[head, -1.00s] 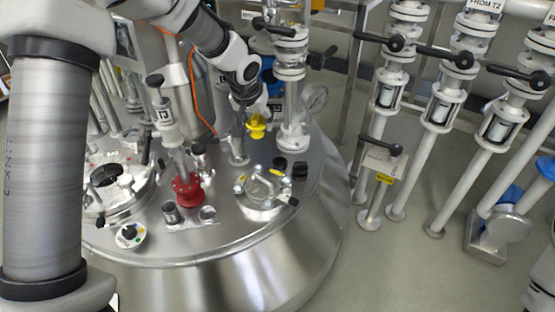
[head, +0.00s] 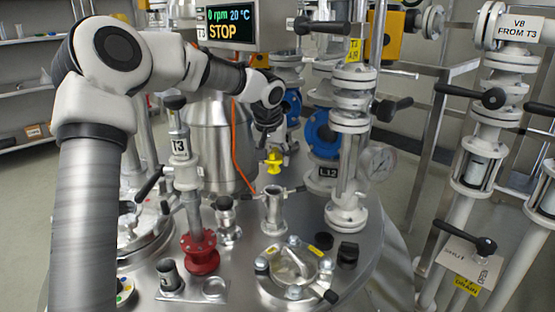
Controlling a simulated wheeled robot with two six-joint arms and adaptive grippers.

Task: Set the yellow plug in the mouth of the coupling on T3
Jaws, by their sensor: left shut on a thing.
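My left gripper (head: 272,148) points down over the vessel lid and is shut on the yellow plug (head: 275,163). The plug hangs below the fingers, in the air. A short upright metal coupling (head: 272,212) with side levers stands on the lid of T3. In the picture it is just below the plug, with a visible gap between them. The coupling's mouth faces up and looks open; its inside is too small to make out. My right gripper is not in view.
A T3-labelled pipe (head: 182,150) with a red flange (head: 200,252) stands left of the coupling. A white valve column (head: 350,130) and gauge (head: 378,161) stand right. A clamped hatch (head: 292,264) and black caps (head: 347,254) lie in front. A display (head: 229,26) reads STOP.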

